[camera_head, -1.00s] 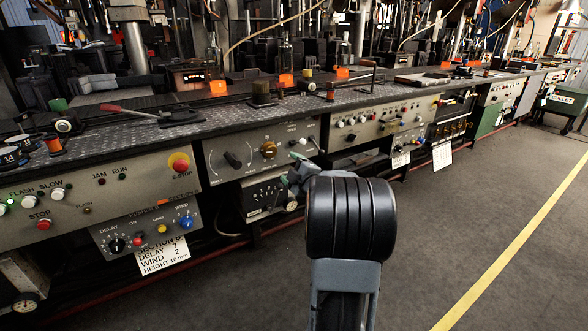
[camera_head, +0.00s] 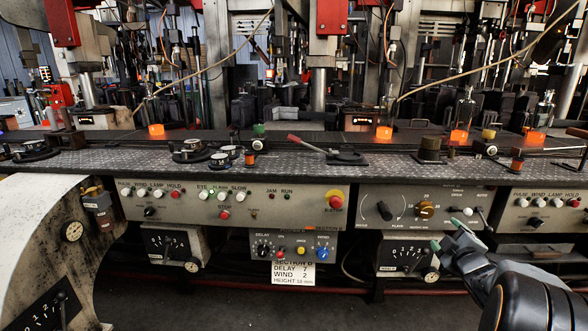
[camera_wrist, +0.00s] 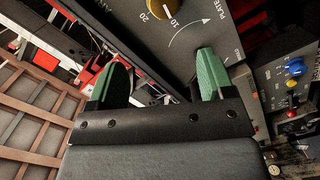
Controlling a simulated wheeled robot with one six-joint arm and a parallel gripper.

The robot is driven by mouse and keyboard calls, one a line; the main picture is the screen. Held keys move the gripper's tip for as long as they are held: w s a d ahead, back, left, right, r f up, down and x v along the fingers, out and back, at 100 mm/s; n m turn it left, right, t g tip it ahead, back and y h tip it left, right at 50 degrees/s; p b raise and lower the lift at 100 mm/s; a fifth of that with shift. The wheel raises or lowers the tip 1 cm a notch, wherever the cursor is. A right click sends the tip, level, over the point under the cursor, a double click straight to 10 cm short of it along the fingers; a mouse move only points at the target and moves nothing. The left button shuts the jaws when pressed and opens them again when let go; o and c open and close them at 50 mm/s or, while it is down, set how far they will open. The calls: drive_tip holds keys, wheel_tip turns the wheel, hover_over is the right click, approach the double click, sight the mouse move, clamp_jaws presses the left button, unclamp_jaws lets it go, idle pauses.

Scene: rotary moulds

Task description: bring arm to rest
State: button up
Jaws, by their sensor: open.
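My gripper (camera_head: 446,234) is at the lower right in the head view, on the end of my dark arm, in front of the control panels. In the wrist view its two green fingers (camera_wrist: 163,60) stand apart with nothing between them. Ahead of them is a grey panel (camera_wrist: 182,45) with a brass-coloured knob (camera_wrist: 168,12). In the head view this knob (camera_head: 425,210) shows on the panel behind and above my gripper. I cannot tell exactly how far the fingers are from the panel.
A long metal bench (camera_head: 320,172) runs across the head view, with glowing orange pieces (camera_head: 384,132) along it. A panel with a red E-stop (camera_head: 335,201) and a lower box with a blue knob (camera_head: 323,253) are left of my gripper. Dark floor (camera_head: 240,310) lies clear in front.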

drive_tip(key=s+a+r+m+g+p, duration=0.2)
drive_tip(key=a+r+m+g+p, duration=0.15)
drive_tip(key=a+r+p, duration=0.4)
drive_tip(key=s+a+r+m+g+p, duration=0.35)
drive_tip(key=a+r+p, duration=0.25)
drive_tip(key=r+p, duration=0.3)
drive_tip(key=s+a+r+m+g+y+p, duration=0.1)
drive_tip(key=s+a+r+g+p, duration=0.2)
drive_tip(key=s+a+p, duration=0.3)
drive_tip(key=s+a+r+m+g+y+p, duration=0.2)
drive_tip(key=s+a+r+g+p, duration=0.1)
drive_tip(key=s+a+p, duration=0.3)
drive_tip(key=s+a, duration=0.2)
drive_tip(key=a, duration=0.1)
drive_tip(key=shift+s+r+y, duration=0.3)
drive_tip(key=shift+s+r, duration=0.1)
drive_tip(key=shift+c, duration=0.2)
